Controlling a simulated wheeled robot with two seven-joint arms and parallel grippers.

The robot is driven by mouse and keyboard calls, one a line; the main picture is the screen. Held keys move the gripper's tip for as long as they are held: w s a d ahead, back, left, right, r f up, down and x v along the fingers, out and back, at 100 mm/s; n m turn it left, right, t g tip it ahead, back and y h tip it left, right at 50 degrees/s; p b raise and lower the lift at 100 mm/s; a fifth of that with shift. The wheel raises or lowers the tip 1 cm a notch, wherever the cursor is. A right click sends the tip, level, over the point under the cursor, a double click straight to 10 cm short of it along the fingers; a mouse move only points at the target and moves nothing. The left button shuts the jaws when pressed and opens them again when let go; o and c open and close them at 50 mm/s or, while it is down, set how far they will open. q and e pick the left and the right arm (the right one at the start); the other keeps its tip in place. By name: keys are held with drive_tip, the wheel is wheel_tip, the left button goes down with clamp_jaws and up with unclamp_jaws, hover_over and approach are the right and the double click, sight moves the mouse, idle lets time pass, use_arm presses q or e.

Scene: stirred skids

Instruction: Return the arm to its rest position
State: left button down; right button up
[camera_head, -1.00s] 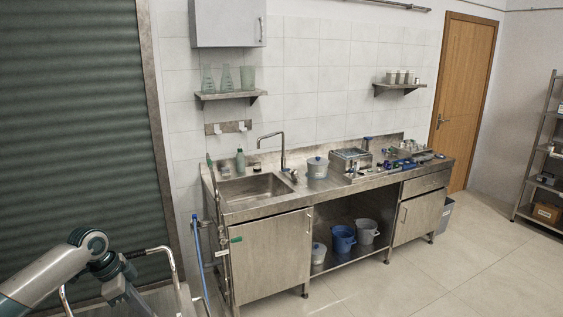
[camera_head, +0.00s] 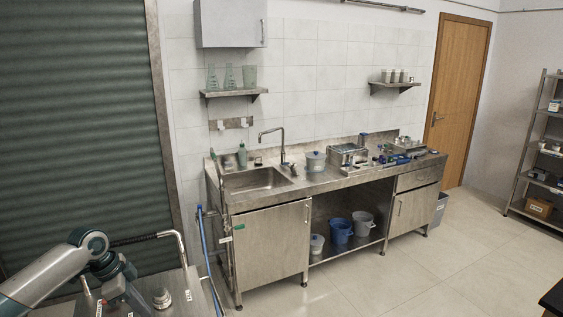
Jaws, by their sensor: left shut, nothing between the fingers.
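My left arm (camera_head: 50,275) comes in from the lower left and bends down at a blue-grey joint. Its end, with my left gripper (camera_head: 125,304), is at the bottom edge over a steel cart top (camera_head: 190,275). The gripper is shut and holds nothing; its fingertips are hard to make out, low in the picture. My right gripper is not in view.
The cart carries a small round metal thing (camera_head: 161,298) and has a bent rail (camera_head: 172,236). A steel sink bench (camera_head: 270,240) stands beyond. A dark shutter (camera_head: 75,120) is at left. A black surface (camera_head: 550,292) enters at lower right. The floor (camera_head: 420,270) between is clear.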

use_arm(q)
drive_tip(key=shift+n+t, duration=0.3)
drive_tip(key=shift+n, duration=0.5)
drive_tip(key=s+d+f, duration=0.5)
drive_tip(key=s+d, duration=0.1)
drive_tip(key=s+d+f, duration=0.6)
drive_tip(key=s+d, duration=0.1)
drive_tip(key=s+d+f, duration=0.6)
drive_tip(key=shift+s+d+f, duration=0.2)
drive_tip(key=shift+s+d, duration=0.15)
drive_tip(key=shift+s, duration=0.05)
drive_tip(key=s+a+n+t+y, duration=0.1)
drive_tip(key=s+a+n+y, duration=0.3)
drive_tip(key=s, duration=0.7)
drive_tip(key=s+a+n+h, duration=0.15)
drive_tip(key=s+n, duration=0.35)
drive_tip(key=s, duration=0.6)
wheel_tip(320, 180, down, 33)
drive_tip(key=b, duration=0.7)
drive_tip(key=s+a+f+g+b, duration=0.1)
drive_tip(key=s+f+b, duration=0.2)
drive_tip(key=s+f, duration=0.6)
drive_tip(key=s+a+f+g+b, duration=0.1)
drive_tip(key=s+a+f+b, duration=0.1)
drive_tip(key=s+f, duration=0.8)
wheel_tip(320, 180, down, 6)
drive_tip(key=shift+a+f+y+b, duration=0.1)
drive_tip(key=shift+a+y+b, duration=0.05)
drive_tip(key=shift+y+b, duration=0.25)
